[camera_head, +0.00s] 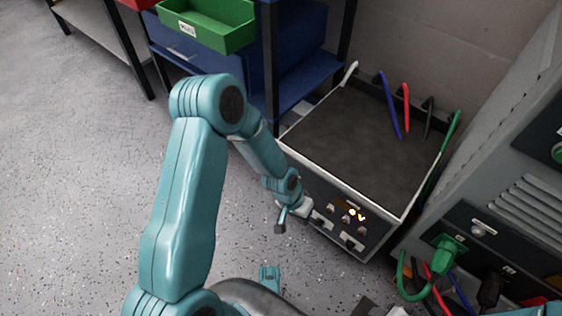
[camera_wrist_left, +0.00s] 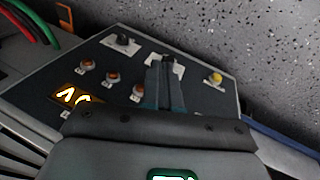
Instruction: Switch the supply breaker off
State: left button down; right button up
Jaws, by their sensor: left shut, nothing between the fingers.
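A transformer box (camera_head: 335,190) stands on the floor with a dark top and a sloping control panel. The panel has a lit display (camera_head: 357,215), several small reddish lamps and two switches with pale plates. The wrist view shows one switch with a black handle (camera_wrist_left: 122,42) uncovered. The other pale switch plate (camera_wrist_left: 180,68) is partly hidden behind my fingers. I cannot read a label that tells which is the supply breaker. My left gripper (camera_head: 300,208) is shut and empty at this second switch; contact is unclear. Its fingers also show in the wrist view (camera_wrist_left: 165,78).
A yellow button (camera_wrist_left: 215,79) sits beside the fingers. Blue, red, black and green leads (camera_head: 406,108) rise along the box's back and right. A grey cabinet (camera_head: 490,165) with plugged cables stands right. A blue shelf with a green bin (camera_head: 208,25) stands behind.

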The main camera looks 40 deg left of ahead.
pick_arm(q)
jog(key=w+a+r+y+p, duration=0.1)
jog(key=w+a+r+p, duration=0.2)
jog(key=a+r, duration=0.4)
jog(key=w+a+r+m+g+y+p, duration=0.1)
jog(key=w+a+r+p, duration=0.2)
jog(key=r, duration=0.7)
jog(key=w+a, duration=0.2)
jog(key=a, duration=0.2)
jog(key=shift+w+a+r+m+y, duration=0.15)
jog(key=shift+w+r+m+y, duration=0.15)
jog(key=shift+r, duration=0.05)
pick_arm(e)
notch_tip(320, 180, up, 8)
jog(key=s+a+g, duration=0.1)
jog(key=s, duration=0.1)
jog(key=shift+s+r, duration=0.2)
jog(key=shift+s, duration=0.15)
pick_arm(q)
jog(key=shift+f, duration=0.15)
pick_arm(e)
jog(key=shift+a, duration=0.1)
